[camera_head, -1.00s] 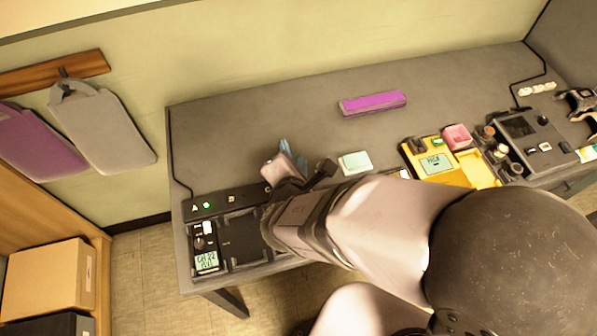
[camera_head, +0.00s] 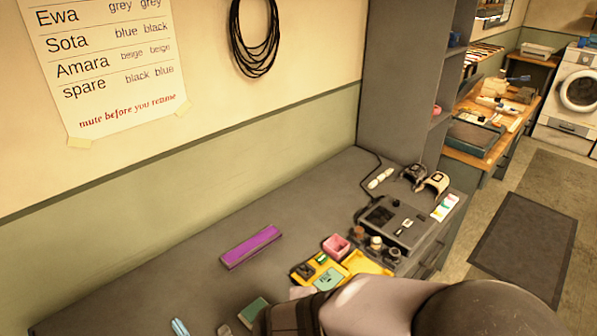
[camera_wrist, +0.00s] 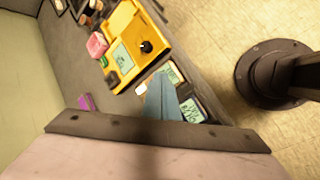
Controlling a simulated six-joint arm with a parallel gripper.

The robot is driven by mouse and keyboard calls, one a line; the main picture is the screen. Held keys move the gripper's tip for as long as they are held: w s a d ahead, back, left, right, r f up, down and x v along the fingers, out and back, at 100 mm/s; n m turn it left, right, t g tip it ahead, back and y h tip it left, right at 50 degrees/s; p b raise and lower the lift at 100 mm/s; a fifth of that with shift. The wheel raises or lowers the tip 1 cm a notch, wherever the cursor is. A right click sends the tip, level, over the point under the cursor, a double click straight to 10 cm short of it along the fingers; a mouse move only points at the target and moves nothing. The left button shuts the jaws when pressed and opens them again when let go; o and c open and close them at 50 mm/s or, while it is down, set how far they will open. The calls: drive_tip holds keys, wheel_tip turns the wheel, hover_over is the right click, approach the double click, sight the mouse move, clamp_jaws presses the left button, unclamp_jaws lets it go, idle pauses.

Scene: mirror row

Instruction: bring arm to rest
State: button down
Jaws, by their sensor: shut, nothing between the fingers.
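My arm enters the head view from the bottom right and lies over the front of the grey desk (camera_head: 310,215).
A purple bar (camera_head: 250,246) lies at the back. A grey shelf (camera_head: 400,80) rises behind.

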drive_tip(key=s+d+m+g+y+p, duration=0.2)
drive_tip(key=s+d+m+g, duration=0.4)
drive_tip(key=m, duration=1.1)
drive_tip(key=s+d+r+y, duration=0.1)
drive_tip(key=s+d, duration=0.2)
drive_tip(key=d, duration=0.1)
drive_tip(key=shift+d+y, duration=0.2)
drive_tip(key=shift+y, duration=0.1)
idle(0.8)
